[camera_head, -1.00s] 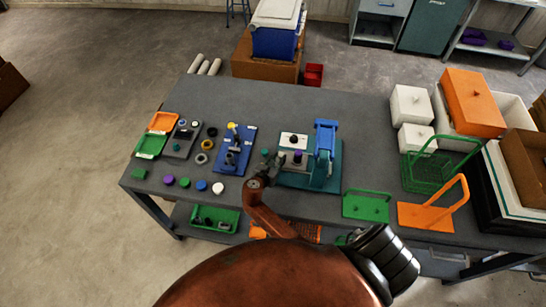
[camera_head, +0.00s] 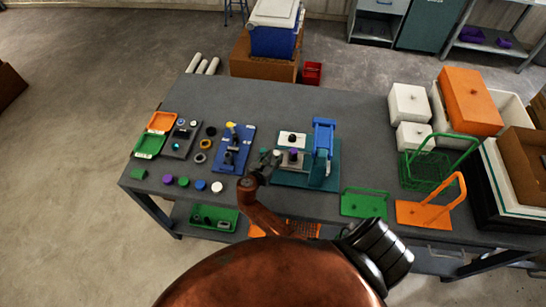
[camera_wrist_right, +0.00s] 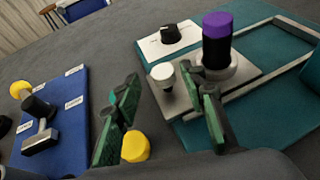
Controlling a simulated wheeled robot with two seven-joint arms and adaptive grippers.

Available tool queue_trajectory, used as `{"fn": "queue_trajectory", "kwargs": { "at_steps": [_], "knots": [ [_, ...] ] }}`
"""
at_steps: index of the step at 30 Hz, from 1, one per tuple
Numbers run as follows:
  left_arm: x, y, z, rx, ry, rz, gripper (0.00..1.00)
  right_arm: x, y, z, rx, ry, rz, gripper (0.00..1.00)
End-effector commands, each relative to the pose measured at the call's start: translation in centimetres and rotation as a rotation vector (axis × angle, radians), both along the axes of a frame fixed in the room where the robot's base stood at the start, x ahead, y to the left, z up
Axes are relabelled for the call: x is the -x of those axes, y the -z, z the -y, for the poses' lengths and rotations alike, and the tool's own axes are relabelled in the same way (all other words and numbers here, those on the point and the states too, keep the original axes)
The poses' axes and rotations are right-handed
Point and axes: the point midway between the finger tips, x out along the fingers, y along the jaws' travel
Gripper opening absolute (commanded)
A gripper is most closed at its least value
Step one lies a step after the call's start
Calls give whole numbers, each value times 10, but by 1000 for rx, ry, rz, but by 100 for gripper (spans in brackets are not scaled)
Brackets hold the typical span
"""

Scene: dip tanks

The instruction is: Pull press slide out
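On the plate stand a black cylinder with a purple cap (camera_wrist_right: 217,38) and a small white knob (camera_wrist_right: 163,74) at the near left edge. My right gripper (camera_head: 267,162) is at the left side of the press. In the wrist view its dark green fingers (camera_wrist_right: 163,108) are apart, with the knob showing beyond the gap. Contact cannot be seen. My left gripper is not in view.
A white panel with a black dial (camera_wrist_right: 168,36) is behind the slide. A blue fixture (camera_head: 233,150) stands left of the press. A yellow round part (camera_wrist_right: 135,147) shows between the fingers; its support is hidden.

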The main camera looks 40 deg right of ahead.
Motion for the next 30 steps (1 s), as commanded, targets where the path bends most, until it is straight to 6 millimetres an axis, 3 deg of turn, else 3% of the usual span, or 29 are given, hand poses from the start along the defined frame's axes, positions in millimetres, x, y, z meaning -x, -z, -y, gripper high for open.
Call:
{"fn": "queue_trajectory", "kwargs": {
  "at_steps": [5, 21, 30],
  "knots": [
    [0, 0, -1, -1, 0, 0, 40, 6, -3, -9, -2, 1, -1, 38],
    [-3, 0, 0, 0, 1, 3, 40, 50, -41, -87, -1, -2, 0, 38],
    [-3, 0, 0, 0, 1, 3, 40, 55, -46, -97, 0, 0, 0, 38]
  ]
}}
